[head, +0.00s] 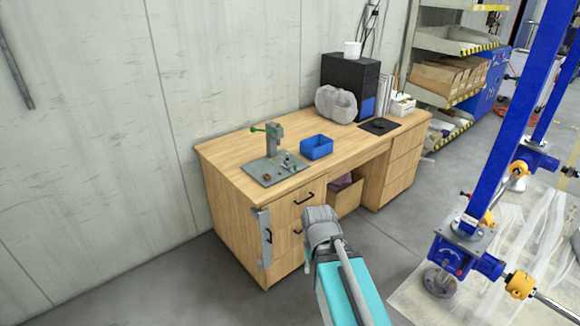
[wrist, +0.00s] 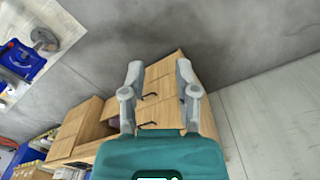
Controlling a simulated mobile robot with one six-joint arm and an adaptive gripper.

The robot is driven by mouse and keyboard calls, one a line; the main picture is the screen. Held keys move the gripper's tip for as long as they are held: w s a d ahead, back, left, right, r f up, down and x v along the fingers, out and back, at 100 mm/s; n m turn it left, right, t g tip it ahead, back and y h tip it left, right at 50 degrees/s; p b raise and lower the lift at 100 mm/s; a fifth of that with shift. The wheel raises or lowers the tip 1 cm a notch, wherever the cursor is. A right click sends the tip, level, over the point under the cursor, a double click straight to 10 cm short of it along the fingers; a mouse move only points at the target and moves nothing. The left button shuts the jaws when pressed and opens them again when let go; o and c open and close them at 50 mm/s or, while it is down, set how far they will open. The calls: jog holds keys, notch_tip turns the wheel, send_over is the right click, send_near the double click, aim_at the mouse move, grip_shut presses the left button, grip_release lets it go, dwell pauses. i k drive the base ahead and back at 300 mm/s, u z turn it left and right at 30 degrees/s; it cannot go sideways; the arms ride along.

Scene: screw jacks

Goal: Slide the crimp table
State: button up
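A wooden desk (head: 225,155) stands against the wall in the head view; I take it as the crimp table. A grey metal base plate (head: 262,172) with an upright green-handled press (head: 274,138) is on its left end. In the wrist view, the desk's drawer fronts (wrist: 158,88) show beyond my gripper (wrist: 159,68). The gripper's two fingers are spread apart with nothing between them. It is apart from the desk, facing the drawers. My arm covers part of the floor before the desk in the head view.
Blue screw jacks (head: 462,252) stand right. The floor between is clear.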

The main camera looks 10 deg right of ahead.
aim_at(292, 168)
jog(key=u, duration=0.25)
jog(key=i, duration=0.9)
jog(key=z, duration=0.45)
